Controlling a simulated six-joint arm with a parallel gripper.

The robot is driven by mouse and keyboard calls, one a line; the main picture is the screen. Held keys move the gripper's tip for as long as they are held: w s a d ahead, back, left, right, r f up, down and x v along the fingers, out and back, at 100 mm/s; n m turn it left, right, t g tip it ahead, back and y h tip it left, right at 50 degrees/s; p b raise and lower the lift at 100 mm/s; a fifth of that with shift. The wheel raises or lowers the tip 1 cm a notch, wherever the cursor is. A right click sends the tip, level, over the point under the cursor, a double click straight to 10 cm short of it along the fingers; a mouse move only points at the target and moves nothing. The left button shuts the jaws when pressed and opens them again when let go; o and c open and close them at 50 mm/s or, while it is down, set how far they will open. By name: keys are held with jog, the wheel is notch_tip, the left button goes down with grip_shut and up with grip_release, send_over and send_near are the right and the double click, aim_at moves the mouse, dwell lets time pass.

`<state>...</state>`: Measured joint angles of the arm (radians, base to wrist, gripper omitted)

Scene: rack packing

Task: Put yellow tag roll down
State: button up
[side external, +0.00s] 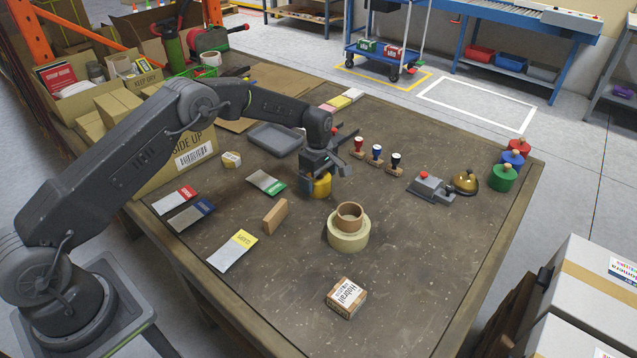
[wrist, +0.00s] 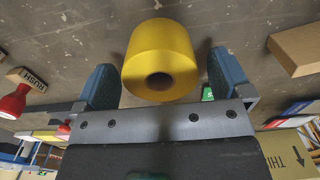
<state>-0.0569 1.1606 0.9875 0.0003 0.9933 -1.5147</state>
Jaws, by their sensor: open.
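The yellow tag roll (side external: 320,187) stands on the brown worktable (side external: 300,300), directly below my gripper (side external: 318,172). In the wrist view the yellow tag roll (wrist: 160,55) shows its round side and the dark hole in its end. My gripper (wrist: 160,85) is open, with one blue-grey finger on each side of the roll. A gap shows between each finger and the roll in the wrist view.
Rubber stamps (side external: 376,153) stand behind and right of the roll. A beige tape roll (side external: 348,232) with a brown ring on it stands in front. A brown block (side external: 274,217) and colour-ended packets (side external: 267,183) lie to the left. The front right of the table is mostly clear.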

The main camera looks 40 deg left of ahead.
jog(key=s+d+r+m+t, duration=0.1)
jog(key=s+r+m, duration=0.15)
jog(key=r, duration=0.85)
jog(key=s+r+m, duration=0.2)
jog(key=s+r, duration=0.2)
jog(key=r, duration=0.8)
jog(key=s+d+r+m+t, duration=0.15)
jog(key=s+r+m, duration=0.25)
jog(key=s+r, duration=0.45)
jog(key=s+f+m+t, duration=0.2)
jog(key=s+m, duration=0.7)
jog(key=s, duration=1.4)
jog(key=shift+s+d+t, duration=0.35)
jog(key=shift+d+t, duration=0.1)
jog(key=shift+t, duration=0.1)
